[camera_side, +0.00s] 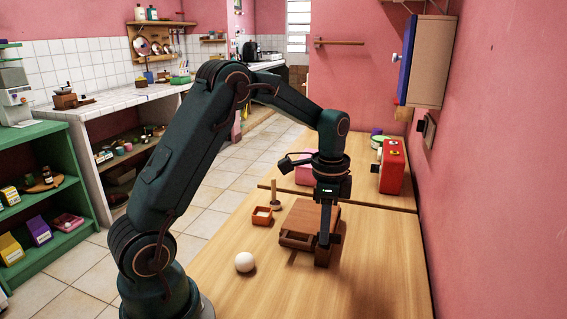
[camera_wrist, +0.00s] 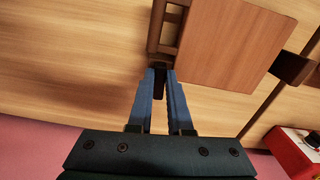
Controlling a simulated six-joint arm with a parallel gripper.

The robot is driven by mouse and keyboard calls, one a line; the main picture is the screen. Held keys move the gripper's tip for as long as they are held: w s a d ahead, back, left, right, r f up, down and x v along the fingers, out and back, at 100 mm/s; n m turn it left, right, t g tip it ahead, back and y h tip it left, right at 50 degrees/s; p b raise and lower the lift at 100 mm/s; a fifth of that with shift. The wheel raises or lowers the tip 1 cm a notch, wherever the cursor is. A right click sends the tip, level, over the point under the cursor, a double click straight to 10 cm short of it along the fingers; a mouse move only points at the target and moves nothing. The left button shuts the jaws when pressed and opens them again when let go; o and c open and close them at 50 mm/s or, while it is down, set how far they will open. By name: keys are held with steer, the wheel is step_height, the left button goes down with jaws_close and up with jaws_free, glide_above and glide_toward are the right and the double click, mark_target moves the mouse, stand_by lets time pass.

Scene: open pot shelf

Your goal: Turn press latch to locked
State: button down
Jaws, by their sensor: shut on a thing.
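The press (camera_side: 305,216) is a brown wooden board with a darker frame, lying on the table. Its flat board (camera_wrist: 232,40) fills the upper right of the wrist view, with the slotted dark frame (camera_wrist: 169,32) along its left side. My gripper (camera_side: 325,240) points down at the press's near right corner. In the wrist view my gripper (camera_wrist: 160,74) has its two blue fingers closed on a small dark piece (camera_wrist: 159,84) at the frame's end, which looks like the latch. The fingers hide much of it. I cannot tell which way the latch is turned.
A white ball (camera_side: 245,262) lies on the table left of the press. A red box (camera_side: 392,166) stands back right, near the pink wall. The table's right front is clear.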

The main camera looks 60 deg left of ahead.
steer(key=n, duration=0.8)
steer(key=shift+n, duration=0.4)
steer(key=n, duration=0.4)
steer(key=shift+r+n, duration=0.1)
steer(key=shift+n, duration=1.8)
steer(key=c, duration=0.8)
jaws_free()
steer(key=shift+c, duration=0.2)
